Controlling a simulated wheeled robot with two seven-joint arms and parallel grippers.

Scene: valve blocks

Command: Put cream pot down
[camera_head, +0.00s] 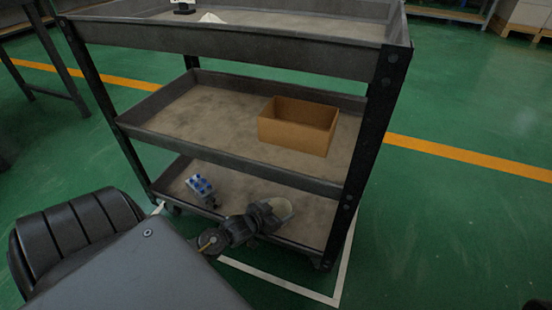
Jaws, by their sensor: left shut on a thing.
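The cream pot (281,208) is at the bottom shelf (312,229) of a dark grey cart, in the middle of its width. My left gripper (268,214) reaches in from the lower left and is shut on the pot. The arm hides part of the pot, and I cannot tell whether its base touches the shelf. My right gripper is not clearly in view; only a dark shape shows at the lower right corner.
A valve block with blue knobs (201,188) lies on the bottom shelf, left of the pot. An open cardboard box (298,126) stands on the middle shelf (200,118) above. The cart's right post (372,145) and shelf rims bound the space. Shelf right of the pot is free.

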